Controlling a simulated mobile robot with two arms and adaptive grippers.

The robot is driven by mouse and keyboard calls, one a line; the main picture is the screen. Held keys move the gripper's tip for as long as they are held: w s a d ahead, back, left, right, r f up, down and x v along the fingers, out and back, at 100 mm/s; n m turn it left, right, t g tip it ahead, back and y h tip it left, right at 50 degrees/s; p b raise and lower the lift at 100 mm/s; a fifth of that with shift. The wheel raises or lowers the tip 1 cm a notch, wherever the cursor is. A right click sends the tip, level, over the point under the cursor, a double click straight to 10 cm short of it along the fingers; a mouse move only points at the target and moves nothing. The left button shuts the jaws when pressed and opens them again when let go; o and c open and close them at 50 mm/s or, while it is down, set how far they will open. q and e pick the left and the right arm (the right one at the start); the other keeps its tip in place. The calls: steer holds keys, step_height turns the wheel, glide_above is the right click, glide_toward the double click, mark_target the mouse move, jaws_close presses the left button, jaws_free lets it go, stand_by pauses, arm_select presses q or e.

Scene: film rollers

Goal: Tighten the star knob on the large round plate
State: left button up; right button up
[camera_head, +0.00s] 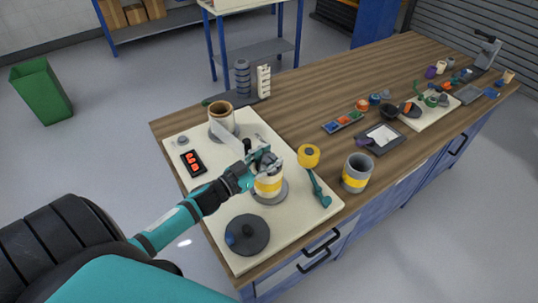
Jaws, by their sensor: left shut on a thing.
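My left gripper (264,158) is shut at the top of a cream roller (268,183) with a yellow band. It closes on a small grey part there; its shape is mostly hidden, so I cannot tell whether it is a star knob. The roller stands upright on a grey round base (279,196). A dark round plate (261,244) with a dark raised knob (247,230) at its middle lies nearer me, apart from the gripper. My right gripper is not in view.
A grey yellow-banded cup (356,172) stands to the right on the wooden bench (320,95).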

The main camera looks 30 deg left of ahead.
arm_select(q)
steer(key=shift+m+h, duration=0.5)
steer(key=shift+h, duration=0.3)
steer(key=o, duration=1.2)
steer(key=shift+s, duration=0.1)
steer(key=shift+s+a, duration=0.1)
steer(key=shift+s, duration=0.1)
steer(key=v, duration=1.1)
steer(key=shift+s+a+r, duration=0.1)
steer(key=shift+s+r, duration=0.1)
steer(key=shift+r, duration=0.05)
